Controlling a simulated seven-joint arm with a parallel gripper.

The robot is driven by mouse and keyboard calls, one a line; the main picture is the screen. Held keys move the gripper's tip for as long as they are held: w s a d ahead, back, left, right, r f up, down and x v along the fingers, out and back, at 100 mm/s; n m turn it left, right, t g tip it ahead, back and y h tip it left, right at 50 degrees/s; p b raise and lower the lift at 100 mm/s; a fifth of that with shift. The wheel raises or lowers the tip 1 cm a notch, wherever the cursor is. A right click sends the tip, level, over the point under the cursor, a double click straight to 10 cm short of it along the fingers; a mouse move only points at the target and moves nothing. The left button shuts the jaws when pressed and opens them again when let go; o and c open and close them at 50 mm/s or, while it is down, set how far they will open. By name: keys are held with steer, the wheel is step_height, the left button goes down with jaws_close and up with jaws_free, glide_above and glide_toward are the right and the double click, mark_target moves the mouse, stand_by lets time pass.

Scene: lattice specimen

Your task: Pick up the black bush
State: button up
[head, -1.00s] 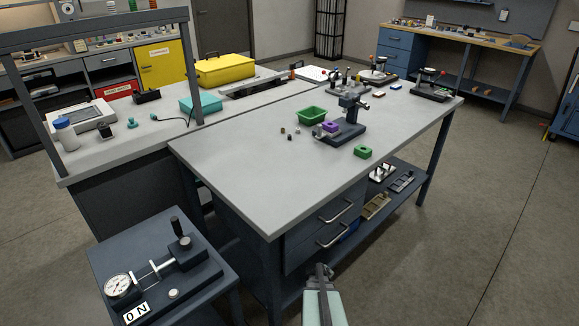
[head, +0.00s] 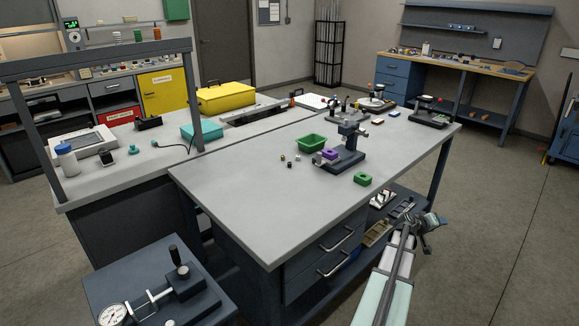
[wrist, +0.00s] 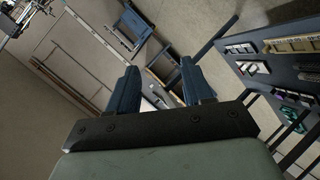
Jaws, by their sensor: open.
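Several tiny parts lie on the grey bench (head: 230,200) left of the green bin (head: 311,143). The nearest one is dark and looks like the black bush (head: 290,165); it is too small to be sure. A brassy part (head: 283,157) and a paler part (head: 298,157) lie beside it. My gripper (head: 432,222) is off the bench's right side, far from these parts. In the wrist view my gripper (wrist: 160,80) shows two blue fingers spread apart with nothing between them. The small parts are not seen in the wrist view.
A dark press stand (head: 345,158) with a purple block (head: 329,154) stands right of the parts. A green block (head: 363,179) sits near the bench's right edge. The bench's front left is clear. A lower shelf with trays (head: 377,233) is near my gripper.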

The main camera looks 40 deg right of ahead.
steer(key=s+d+r+m+g, duration=0.2)
steer(key=s+r, duration=0.2)
steer(key=r, duration=0.3)
steer(key=s+d+r+m+g+h, duration=0.1)
steer(key=s+d+r, duration=0.15)
steer(key=r, duration=0.45)
steer(key=s+d+r+m+g, duration=0.2)
steer(key=s+r, duration=0.3)
steer(key=r, duration=0.2)
steer(key=w+r, duration=0.7)
steer(key=n+t+y, duration=0.7)
steer(key=n+y, duration=0.1)
steer(key=n, duration=2.2)
glide_above(290, 165)
steer(key=w+a, duration=0.2)
steer(key=a, duration=0.5)
step_height(290, 165, down, 6)
steer(key=r, duration=0.1)
steer(key=x, duration=1.4)
steer(key=shift+w, duration=0.2)
